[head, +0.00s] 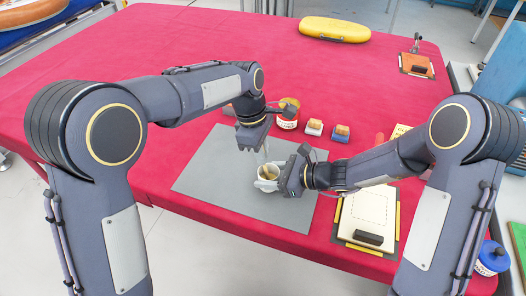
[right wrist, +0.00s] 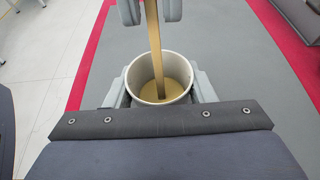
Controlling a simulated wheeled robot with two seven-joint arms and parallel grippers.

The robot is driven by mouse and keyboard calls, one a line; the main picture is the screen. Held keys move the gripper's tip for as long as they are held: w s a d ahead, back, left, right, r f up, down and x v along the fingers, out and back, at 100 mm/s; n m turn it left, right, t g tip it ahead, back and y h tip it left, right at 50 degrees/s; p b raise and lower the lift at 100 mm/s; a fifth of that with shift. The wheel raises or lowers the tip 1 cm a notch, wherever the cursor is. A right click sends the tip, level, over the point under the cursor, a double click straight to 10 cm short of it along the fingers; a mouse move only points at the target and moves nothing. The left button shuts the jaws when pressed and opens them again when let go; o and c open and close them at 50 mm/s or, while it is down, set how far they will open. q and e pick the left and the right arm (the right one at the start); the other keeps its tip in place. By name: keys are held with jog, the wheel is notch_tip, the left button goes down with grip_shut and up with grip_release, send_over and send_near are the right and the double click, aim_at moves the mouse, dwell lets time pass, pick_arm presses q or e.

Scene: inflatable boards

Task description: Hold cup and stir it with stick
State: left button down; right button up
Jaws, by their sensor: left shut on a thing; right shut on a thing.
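A light grey cup (head: 265,184) stands at the right part of a grey mat (head: 213,165) on the red table. My right gripper (head: 283,181) is shut on the cup from the side. In the right wrist view the cup (right wrist: 134,80) sits between the two fingers and holds a tan liquid (right wrist: 180,76). My left gripper (head: 260,151) is above the cup and shut on a stick. In the right wrist view the tan stick (right wrist: 154,42) hangs down between the left fingers (right wrist: 150,10), its lower end in the liquid. Its tip is hidden.
A red-and-white tin (head: 288,122) and two small blocks with orange tops (head: 314,126) stand behind the mat. A yellow case (head: 334,29) lies at the back. The mat's left side is clear.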

pick_arm(q)
jog(key=shift+w+a+r, duration=0.1)
jog(key=shift+a+r, duration=0.1)
jog(key=shift+r, duration=0.85)
jog(key=shift+w+a+r, duration=0.1)
jog(key=shift+a+r, duration=0.15)
jog(key=shift+r, duration=0.85)
jog(key=shift+w+a+r, duration=0.1)
jog(key=shift+a+r, duration=0.1)
jog(key=shift+r, duration=0.85)
jog(key=shift+s, duration=0.1)
jog(key=shift+r, duration=2.55)
pick_arm(e)
jog(key=o, duration=1)
jog(key=shift+o, duration=0.2)
